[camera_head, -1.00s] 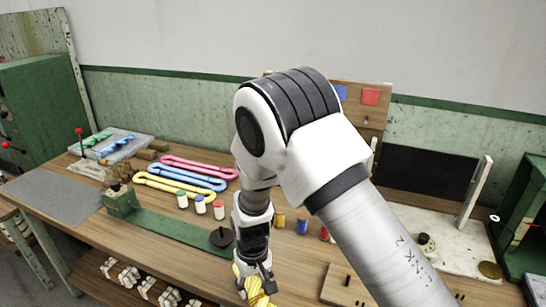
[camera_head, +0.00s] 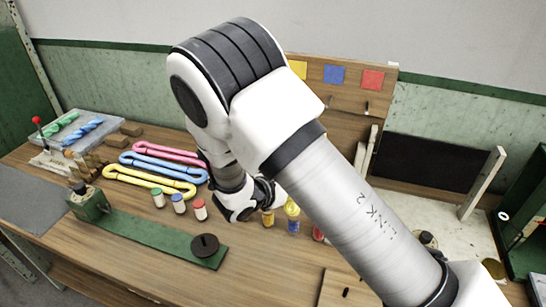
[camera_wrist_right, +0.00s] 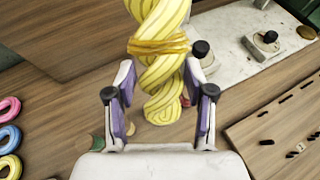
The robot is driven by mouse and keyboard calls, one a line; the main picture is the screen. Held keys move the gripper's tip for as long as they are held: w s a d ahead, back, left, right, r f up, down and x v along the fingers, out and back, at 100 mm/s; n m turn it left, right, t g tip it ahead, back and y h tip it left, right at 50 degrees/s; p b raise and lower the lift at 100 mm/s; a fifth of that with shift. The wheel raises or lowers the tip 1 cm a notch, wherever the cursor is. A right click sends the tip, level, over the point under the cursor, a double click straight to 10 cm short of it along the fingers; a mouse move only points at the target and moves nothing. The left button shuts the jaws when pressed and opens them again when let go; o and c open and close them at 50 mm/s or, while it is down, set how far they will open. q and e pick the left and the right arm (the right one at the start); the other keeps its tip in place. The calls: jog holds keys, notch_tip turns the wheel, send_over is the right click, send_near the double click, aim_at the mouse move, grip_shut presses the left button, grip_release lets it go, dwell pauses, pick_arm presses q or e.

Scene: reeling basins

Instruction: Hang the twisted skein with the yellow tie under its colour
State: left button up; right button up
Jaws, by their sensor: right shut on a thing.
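My right gripper (camera_wrist_right: 159,93) is shut on a twisted yellow skein with a yellow-orange tie (camera_wrist_right: 158,45); the skein hangs between its fingers in the wrist view. In the head view only a small yellow part of the skein (camera_head: 291,206) shows beside my arm. The wooden board at the back bears a yellow square (camera_head: 297,69), a blue square (camera_head: 333,75) and a red square (camera_head: 373,80). Small pegs stick out below the blue and red squares; the spot below the yellow one is hidden by my arm. My left gripper is not in view.
Pink, blue and yellow loops (camera_head: 150,183) lie on the bench. A tray (camera_head: 105,143) with green and blue twisted skeins stands at the left. Several small jars (camera_head: 178,204), a green base with a dark disc (camera_head: 204,245) and a white slab (camera_head: 410,205) are nearby.

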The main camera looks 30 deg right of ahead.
jog(key=w+a+r+n+t, duration=0.2)
jog(key=w+r+n+t, duration=0.2)
jog(key=w+n+t, duration=0.15)
jog(key=w+d+f+t+b, duration=0.1)
jog(key=w+d+f, duration=0.1)
jog(key=w+d, duration=0.6)
jog(key=shift+d+y, duration=0.2)
jog(key=shift+y, duration=0.2)
dwell(0.8)
jog(key=shift+m, duration=0.25)
jog(key=o, duration=1.3)
jog(key=shift+c, duration=0.2)
